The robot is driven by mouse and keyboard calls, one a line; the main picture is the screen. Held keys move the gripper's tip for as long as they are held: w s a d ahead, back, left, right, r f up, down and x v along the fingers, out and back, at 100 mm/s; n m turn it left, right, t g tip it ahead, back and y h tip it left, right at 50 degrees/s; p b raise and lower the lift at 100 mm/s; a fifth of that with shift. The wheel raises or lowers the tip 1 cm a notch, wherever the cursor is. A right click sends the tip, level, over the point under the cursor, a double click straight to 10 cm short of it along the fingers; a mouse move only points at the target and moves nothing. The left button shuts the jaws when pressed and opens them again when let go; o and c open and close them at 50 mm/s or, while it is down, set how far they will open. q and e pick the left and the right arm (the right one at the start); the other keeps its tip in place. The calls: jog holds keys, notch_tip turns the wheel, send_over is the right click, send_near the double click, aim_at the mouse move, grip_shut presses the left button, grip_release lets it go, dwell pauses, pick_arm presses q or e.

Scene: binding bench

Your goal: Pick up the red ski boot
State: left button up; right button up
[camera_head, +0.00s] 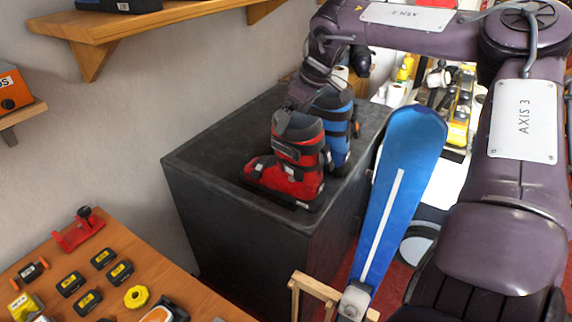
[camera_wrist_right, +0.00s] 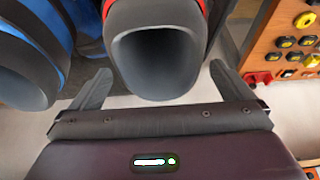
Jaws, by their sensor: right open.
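The red ski boot (camera_head: 287,165) stands upright on top of the dark grey cabinet, toe to the left in the head view. Its dark open cuff (camera_wrist_right: 157,55) fills the upper middle of the right wrist view. My right gripper (camera_wrist_right: 160,84) is open, with one finger on each side of the boot's cuff; contact is not clear. In the head view my right arm reaches over from the right, and its hand is above and behind the boot, partly hidden. A blue ski boot (camera_head: 337,125) stands right behind the red one and also shows in the wrist view (camera_wrist_right: 30,50). My left gripper does not show.
The dark cabinet (camera_head: 205,135) has a raised edge and free room left of the boots. A blue ski (camera_head: 405,165) stands upright to the right. A wooden bench (camera_head: 150,270) with small parts is at the lower left. A wooden shelf (camera_head: 150,25) hangs above.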

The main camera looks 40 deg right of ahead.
aim_at(280, 155)
jog(key=shift+w+f, duration=0.15)
jog(key=shift+f, duration=0.15)
jog(key=p+x, duration=0.1)
jog(key=x, duration=0.1)
jog(key=p+x, duration=0.1)
jog(key=x, duration=0.1)
jog(key=shift+w+a+f, duration=0.15)
jog(key=shift+w+f, duration=0.05)
jog(key=shift+w, duration=0.35)
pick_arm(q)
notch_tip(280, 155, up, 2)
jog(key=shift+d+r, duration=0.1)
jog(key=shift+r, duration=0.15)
pick_arm(e)
jog(key=c, duration=0.9)
jog(key=shift+r, duration=0.15)
jog(key=shift+c, duration=0.5)
